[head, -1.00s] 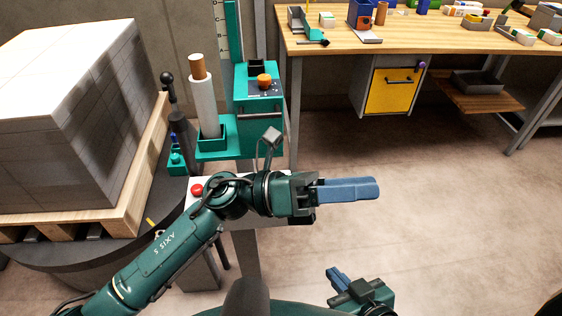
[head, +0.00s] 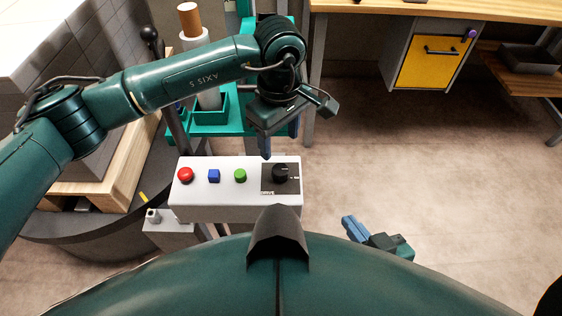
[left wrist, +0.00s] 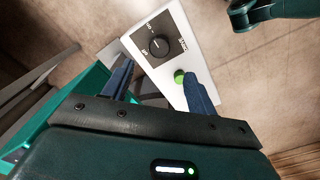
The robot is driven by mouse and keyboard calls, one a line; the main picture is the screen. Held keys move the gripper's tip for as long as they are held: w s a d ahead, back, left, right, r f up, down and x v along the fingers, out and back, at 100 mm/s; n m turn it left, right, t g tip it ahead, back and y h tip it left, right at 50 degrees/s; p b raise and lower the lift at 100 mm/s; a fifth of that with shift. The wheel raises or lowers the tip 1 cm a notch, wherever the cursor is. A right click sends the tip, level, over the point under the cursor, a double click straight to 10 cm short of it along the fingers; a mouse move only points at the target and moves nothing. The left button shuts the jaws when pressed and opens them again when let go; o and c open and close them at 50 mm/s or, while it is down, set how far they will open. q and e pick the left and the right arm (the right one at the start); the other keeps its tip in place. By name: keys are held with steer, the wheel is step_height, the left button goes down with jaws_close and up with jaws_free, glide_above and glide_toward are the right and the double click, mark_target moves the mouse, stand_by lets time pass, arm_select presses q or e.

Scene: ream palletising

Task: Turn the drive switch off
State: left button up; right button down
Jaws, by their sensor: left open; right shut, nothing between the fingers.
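The drive switch (head: 280,172) is a round black knob on a dark plate at the right end of a white control box (head: 235,205). The left wrist view also shows the knob (left wrist: 158,47), with small lettering around it; I cannot surely tell which mark it points to. My left gripper (head: 266,148) is open and empty, fingers pointing down, just behind and above the box near the knob. In the left wrist view its fingers (left wrist: 160,88) are spread, with the knob beyond them, apart from both. My right gripper (head: 350,226) is shut and empty, low, right of the box.
On the box, a red button (head: 185,175), a blue button (head: 214,176) and a green button (head: 240,176) stand left of the knob. Behind is a teal machine (head: 230,115). A loaded wooden pallet (head: 125,175) is at left, a workbench (head: 440,10) at back right. Floor right is clear.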

mark_target(280, 169)
arm_select(q)
step_height(280, 169, down, 9)
steer(key=shift+f, duration=0.15)
steer(key=shift+c, duration=0.4)
steer(key=c, duration=0.9)
